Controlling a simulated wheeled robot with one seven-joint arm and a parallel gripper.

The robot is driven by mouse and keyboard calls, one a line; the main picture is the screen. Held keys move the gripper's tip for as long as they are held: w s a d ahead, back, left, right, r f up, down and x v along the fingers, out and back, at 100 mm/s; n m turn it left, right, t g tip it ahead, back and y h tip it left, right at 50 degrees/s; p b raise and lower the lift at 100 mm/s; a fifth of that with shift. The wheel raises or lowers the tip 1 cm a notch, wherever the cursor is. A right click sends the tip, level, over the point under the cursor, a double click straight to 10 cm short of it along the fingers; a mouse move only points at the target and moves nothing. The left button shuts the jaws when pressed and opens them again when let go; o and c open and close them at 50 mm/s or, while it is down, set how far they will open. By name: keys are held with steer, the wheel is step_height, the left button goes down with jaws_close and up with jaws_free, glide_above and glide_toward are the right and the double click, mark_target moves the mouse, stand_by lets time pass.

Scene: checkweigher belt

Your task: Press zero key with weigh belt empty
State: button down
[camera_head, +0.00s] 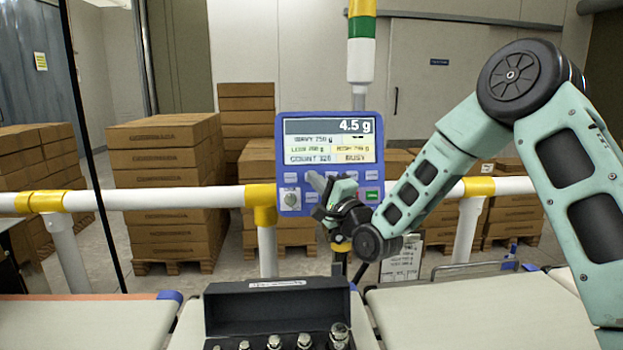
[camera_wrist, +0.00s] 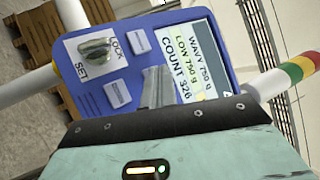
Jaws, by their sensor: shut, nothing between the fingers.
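A blue indicator panel (camera_head: 330,150) stands behind the belts, its display (camera_head: 328,126) reading 4.5 g above a smaller text screen. Pale keys (camera_head: 290,178) and one green key (camera_head: 372,195) sit below the screen. A LOCK/SET key switch (camera_head: 290,198) is at the lower left. My gripper (camera_head: 322,185) is shut and empty in front of the lower key area, hiding some keys. In the wrist view the fingers (camera_wrist: 155,85) overlap the panel between the screen (camera_wrist: 190,70) and two pale keys (camera_wrist: 117,93). I cannot tell whether they touch a key, and no zero label is readable.
A black case (camera_head: 275,305) with several metal weights stands in front, hiding part of the middle section. Pale belts lie at left (camera_head: 80,325) and right (camera_head: 480,315); their visible tops look bare. A white and yellow rail (camera_head: 160,199) runs behind, with stacked cartons beyond.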

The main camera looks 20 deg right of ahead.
steer(key=shift+s, duration=0.1)
steer(key=shift+s+a+r, duration=0.1)
steer(key=shift+s+r, duration=0.15)
steer(key=shift+s, duration=0.45)
steer(key=shift+s, duration=0.1)
steer(key=s, duration=0.1)
steer(key=s+r, duration=0.1)
steer(key=s, duration=0.1)
steer(key=s+a, duration=0.1)
steer(key=shift+s+r, duration=0.2)
steer(key=shift+s, duration=0.05)
stand_by(0.5)
